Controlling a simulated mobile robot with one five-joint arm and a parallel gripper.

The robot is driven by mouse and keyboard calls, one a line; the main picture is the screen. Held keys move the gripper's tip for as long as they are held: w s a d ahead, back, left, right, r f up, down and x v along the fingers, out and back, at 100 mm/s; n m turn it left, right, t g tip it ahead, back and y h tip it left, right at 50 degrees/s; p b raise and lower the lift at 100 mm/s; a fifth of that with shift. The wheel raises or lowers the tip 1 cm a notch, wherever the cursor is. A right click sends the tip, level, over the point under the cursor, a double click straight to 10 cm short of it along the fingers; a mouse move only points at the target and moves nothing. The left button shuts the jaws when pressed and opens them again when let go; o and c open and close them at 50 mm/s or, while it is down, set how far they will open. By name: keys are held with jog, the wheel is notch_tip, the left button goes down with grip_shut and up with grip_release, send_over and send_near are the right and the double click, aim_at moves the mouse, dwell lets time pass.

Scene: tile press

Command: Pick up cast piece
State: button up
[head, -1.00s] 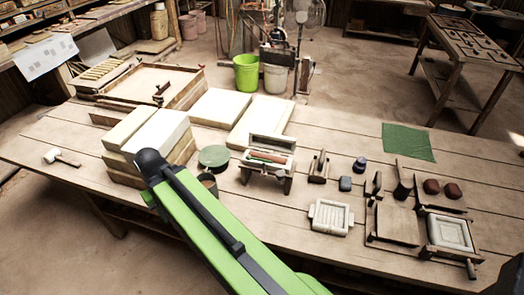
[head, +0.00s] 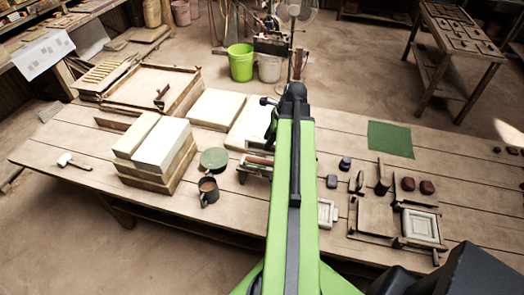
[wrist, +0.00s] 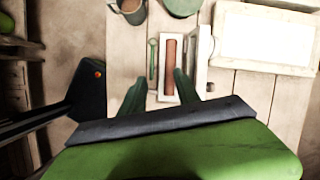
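A reddish-brown bar (wrist: 170,65), which looks like the cast piece, lies between pale mold-like blocks (wrist: 202,62) on the table. In the head view the bar (head: 258,161) shows only in part, because my green arm covers its right side. In the wrist view my gripper (wrist: 160,92) has its two green fingers apart, with nothing between the tips. The bar lies ahead of the fingers, nearer the right one. I cannot tell the height of the fingers above it.
A dark mug (head: 208,190) and a green round lid (head: 214,159) stand left of the bar. Stacked pale blocks (head: 160,143) stand farther left. A white slab (wrist: 264,36) lies beyond at right. A framed white tile (head: 420,226) and small tools lie at right.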

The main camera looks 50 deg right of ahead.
jog(key=s+d+r+m, duration=0.2)
jog(key=s+d+m, duration=0.1)
jog(key=d, duration=0.1)
jog(key=b, duration=1.1)
send_near(263, 160)
jog(key=f, duration=0.1)
jog(key=a+f, duration=0.1)
jog(key=shift+f+t, duration=0.3)
jog(key=shift+w+a+f, duration=0.1)
jog(key=shift+w+f, duration=0.05)
jog(key=shift+f, duration=0.15)
jog(key=shift+r, duration=0.1)
jog(key=b+x, duration=0.5)
jog(key=shift+d+f, duration=0.25)
jog(key=shift+f, duration=0.05)
jog(key=shift+r, duration=0.2)
grip_shut()
